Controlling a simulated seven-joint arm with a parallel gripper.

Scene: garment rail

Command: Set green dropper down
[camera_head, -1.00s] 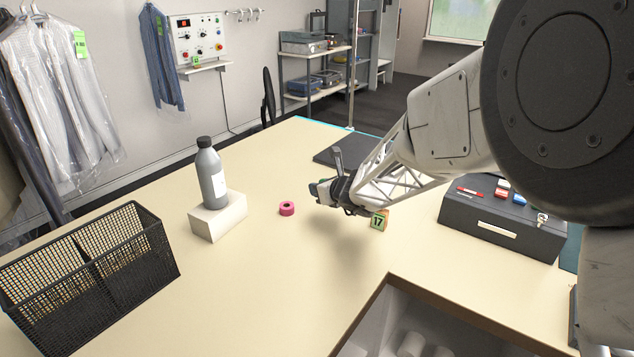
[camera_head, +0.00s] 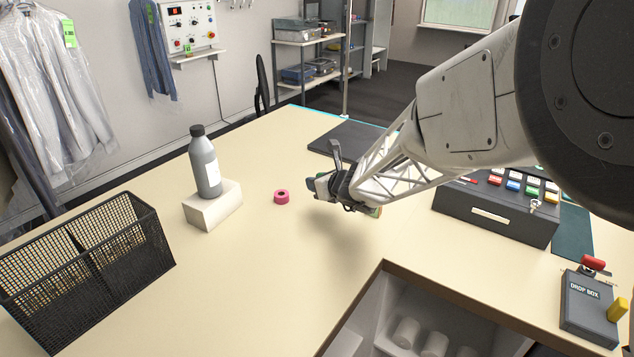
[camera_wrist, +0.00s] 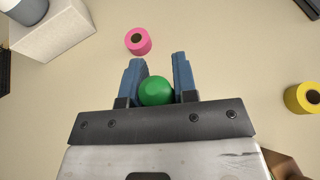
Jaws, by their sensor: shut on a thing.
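The green dropper (camera_wrist: 156,91) shows in the wrist view as a round green end between the two blue fingers. My gripper (camera_wrist: 157,80) is shut on it. In the head view my gripper (camera_head: 318,187) hangs over the middle of the table, to the right of the pink tape roll. The dropper cannot be made out clearly there, and its lower part is hidden in the wrist view. I cannot tell whether it touches the table.
A pink roll (camera_head: 281,197) lies near my gripper. A grey bottle (camera_head: 205,164) stands on a white block (camera_head: 213,207). A black mesh basket (camera_head: 85,270) is at left, a dark case (camera_head: 495,213) and a drop box (camera_head: 590,305) at right. Open table lies in front.

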